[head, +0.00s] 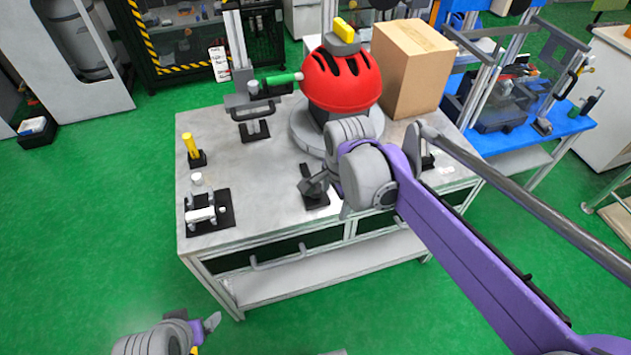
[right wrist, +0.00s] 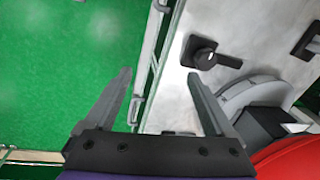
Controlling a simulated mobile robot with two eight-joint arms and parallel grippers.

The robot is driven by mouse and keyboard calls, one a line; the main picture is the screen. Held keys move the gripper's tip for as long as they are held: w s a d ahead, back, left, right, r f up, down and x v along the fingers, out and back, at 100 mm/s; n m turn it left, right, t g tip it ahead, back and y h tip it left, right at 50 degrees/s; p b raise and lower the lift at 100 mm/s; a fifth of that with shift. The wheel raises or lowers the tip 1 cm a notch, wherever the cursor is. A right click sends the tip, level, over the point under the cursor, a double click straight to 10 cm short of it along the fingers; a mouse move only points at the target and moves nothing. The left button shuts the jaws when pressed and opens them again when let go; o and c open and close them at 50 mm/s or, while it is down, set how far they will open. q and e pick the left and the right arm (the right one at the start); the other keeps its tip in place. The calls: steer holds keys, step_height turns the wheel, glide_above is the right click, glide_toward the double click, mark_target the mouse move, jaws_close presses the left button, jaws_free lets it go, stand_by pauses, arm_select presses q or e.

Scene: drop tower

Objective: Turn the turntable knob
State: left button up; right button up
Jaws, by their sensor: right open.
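The turntable (head: 301,132) is a round grey disc on the metal table, partly hidden by my right arm, with a red helmet (head: 338,85) mounted above it. A small dark knob with a lever (right wrist: 207,56) on a black plate stands near the disc and looks like the turntable knob. Its black plate (head: 317,201) also shows in the head view, just left of my right wrist. My right gripper (right wrist: 160,73) is open and empty, with the knob ahead of its right finger and apart from it. My left gripper (head: 212,322) is at the bottom of the head view, clear of the table; only one finger shows.
A cardboard box (head: 411,70) stands behind my right arm. Bare tabletop (head: 255,190) lies left of the knob.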

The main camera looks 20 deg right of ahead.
steer(key=w+a+r+m+g+p, duration=0.2)
steer(key=w+m+p, duration=0.1)
steer(key=w+m, duration=0.8)
steer(key=f, duration=1.1)
steer(key=shift+w+d, duration=0.2)
steer(key=shift+d, duration=0.1)
steer(key=c, duration=1.4)
steer(key=shift+n+b, duration=0.3)
steer(key=shift+n, duration=0.1)
